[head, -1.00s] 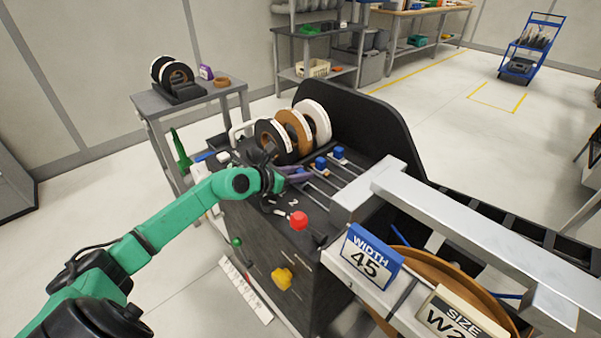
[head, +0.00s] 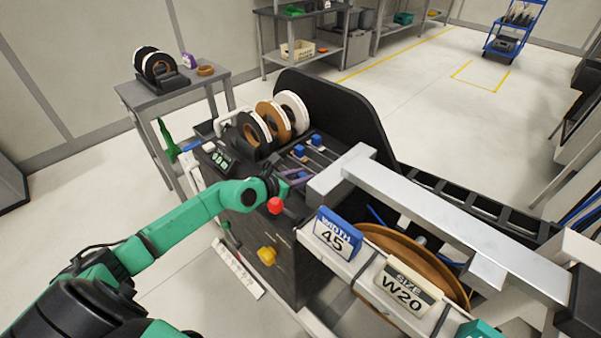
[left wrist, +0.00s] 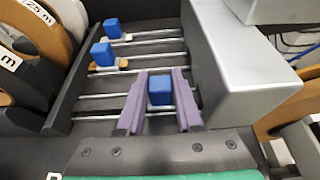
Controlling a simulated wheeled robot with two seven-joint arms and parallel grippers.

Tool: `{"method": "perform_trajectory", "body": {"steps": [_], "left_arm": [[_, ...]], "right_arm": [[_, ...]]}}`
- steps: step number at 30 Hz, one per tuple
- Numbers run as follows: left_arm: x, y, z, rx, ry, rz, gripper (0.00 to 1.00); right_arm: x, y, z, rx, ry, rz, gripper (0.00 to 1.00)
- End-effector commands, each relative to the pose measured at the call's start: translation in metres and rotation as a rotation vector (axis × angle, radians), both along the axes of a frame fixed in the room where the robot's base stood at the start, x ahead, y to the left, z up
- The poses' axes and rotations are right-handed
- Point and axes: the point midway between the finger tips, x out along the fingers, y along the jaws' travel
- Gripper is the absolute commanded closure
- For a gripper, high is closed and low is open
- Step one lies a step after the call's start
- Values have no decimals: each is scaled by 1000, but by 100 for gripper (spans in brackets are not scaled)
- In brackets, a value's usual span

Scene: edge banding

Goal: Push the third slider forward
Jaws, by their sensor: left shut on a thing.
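My left gripper (head: 294,180) is at the machine's slider rods, close to the grey metal housing. In the left wrist view its two purple fingers (left wrist: 160,102) stand on either side of the nearest blue slider knob (left wrist: 160,90) and are shut on it. This knob sits further right along its rods than the other two. Those are the middle slider knob (left wrist: 103,53) and the far slider knob (left wrist: 112,28), which also show in the head view, middle (head: 299,151) and far (head: 316,139). In the head view the gripped knob is mostly hidden. My right gripper is out of view.
The grey housing (left wrist: 238,75) stands just right of the fingers. A red knob (head: 275,205) and a yellow knob (head: 267,256) are on the front. The width sign (head: 337,236) and size sign (head: 407,288) stand at right.

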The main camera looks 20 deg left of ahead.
Motion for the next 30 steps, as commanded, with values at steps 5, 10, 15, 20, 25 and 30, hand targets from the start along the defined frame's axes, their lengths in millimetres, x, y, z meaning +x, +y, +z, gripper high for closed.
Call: {"method": "perform_trajectory", "body": {"steps": [5,10,15,20,25,30], "left_arm": [[-1,-3,-2,-2,5,-6,52],[-1,-2,-1,-2,4,-4,52],[-1,-1,-1,0,3,-4,52],[-4,1,0,2,5,-2,52],[-22,7,7,3,8,-2,52],[-43,15,16,3,8,-2,52]], "right_arm": [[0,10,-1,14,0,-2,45],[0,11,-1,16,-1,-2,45],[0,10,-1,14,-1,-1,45],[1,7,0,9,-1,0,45],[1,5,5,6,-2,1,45],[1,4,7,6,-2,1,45]]}}
